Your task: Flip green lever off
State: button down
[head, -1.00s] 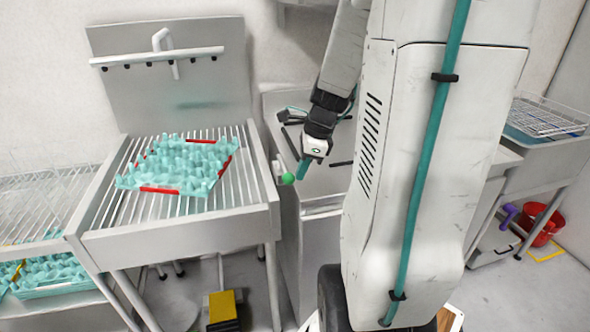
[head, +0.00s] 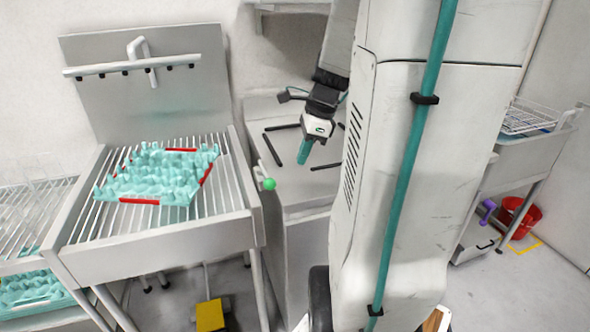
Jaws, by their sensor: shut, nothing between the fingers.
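The green lever (head: 268,184) is a small green ball knob on a short pale arm at the right side of the rack sink, near its front right corner. My gripper (head: 304,154) hangs above the grey counter to the right of the lever and a little higher in the picture. Its teal fingers are together, point down and hold nothing. A clear gap shows between the fingertips and the green knob. No part of the knob is hidden.
A teal egg tray (head: 155,178) with red strips lies on the slatted rack of the sink (head: 165,238). Black bars (head: 273,149) lie on the counter beside my gripper. A yellow pedal (head: 210,315) is on the floor. A red bucket (head: 520,218) stands far right.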

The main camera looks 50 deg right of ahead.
jog(key=v, duration=0.5)
jog(key=shift+s+d, duration=0.1)
jog(key=shift+d, duration=0.05)
dwell(0.4)
jog(key=s+a+n+h, duration=0.1)
jog(key=s+a+n, duration=0.3)
jog(key=a+n, duration=0.9)
jog(key=s+a+n+g+h, duration=0.1)
jog(key=s+a+n, duration=0.3)
jog(key=a+n, duration=0.9)
jog(key=shift+s+a+n, duration=0.35)
jog(key=shift+n, duration=0.35)
jog(key=shift+r, duration=0.1)
